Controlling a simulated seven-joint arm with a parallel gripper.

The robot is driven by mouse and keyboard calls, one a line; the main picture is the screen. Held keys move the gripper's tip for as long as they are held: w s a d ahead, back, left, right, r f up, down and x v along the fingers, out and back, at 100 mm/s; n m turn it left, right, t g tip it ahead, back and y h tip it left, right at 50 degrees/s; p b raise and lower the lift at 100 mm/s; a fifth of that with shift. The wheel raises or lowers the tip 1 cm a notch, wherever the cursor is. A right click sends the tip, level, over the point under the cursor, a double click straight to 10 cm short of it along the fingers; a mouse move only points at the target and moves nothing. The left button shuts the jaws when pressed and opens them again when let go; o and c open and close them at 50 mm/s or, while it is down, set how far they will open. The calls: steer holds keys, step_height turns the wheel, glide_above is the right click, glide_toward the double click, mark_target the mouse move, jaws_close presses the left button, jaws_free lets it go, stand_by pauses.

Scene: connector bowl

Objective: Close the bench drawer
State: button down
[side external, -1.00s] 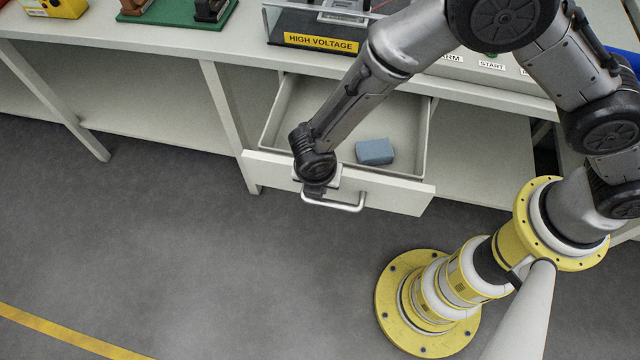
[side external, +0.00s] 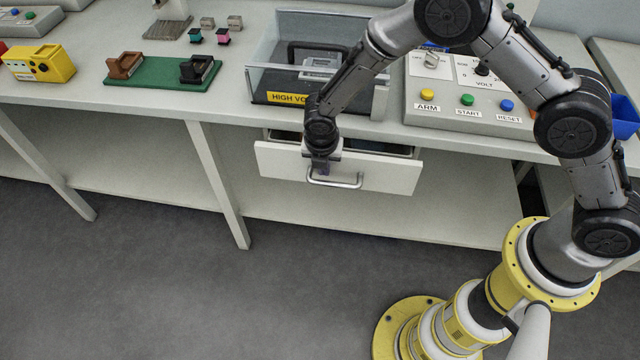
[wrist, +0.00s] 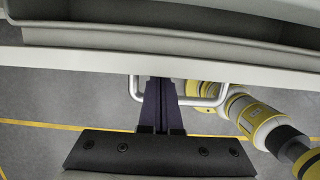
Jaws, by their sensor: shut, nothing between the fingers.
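The bench drawer (side external: 390,174) is a white-fronted drawer under the bench top, standing slightly open. A narrow dark gap shows above its front, and most of its inside is hidden under the bench. Its metal bar handle (side external: 345,184) is on the front. My gripper (side external: 319,170) points down at the left part of the drawer front, by the handle. In the wrist view my gripper (wrist: 160,85) has its fingers together, close to the handle (wrist: 205,100) and the drawer's front edge (wrist: 60,60). I cannot tell whether the fingers touch the front.
On the bench top (side external: 150,104) stand a clear high-voltage case (side external: 262,85), a control panel (side external: 466,118) with coloured buttons, a green base with two blocks (side external: 160,75) and a yellow box (side external: 38,64). The floor (side external: 150,290) before the drawer is clear.

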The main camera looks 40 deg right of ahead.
steer(key=shift+w+d, duration=0.6)
steer(key=shift+w, duration=0.05)
steer(key=v, duration=1)
steer(key=m+t+y, duration=0.1)
steer(key=m+t, duration=0.4)
steer(key=m, duration=1.4)
glide_toward(350, 172)
steer(key=x, duration=0.8)
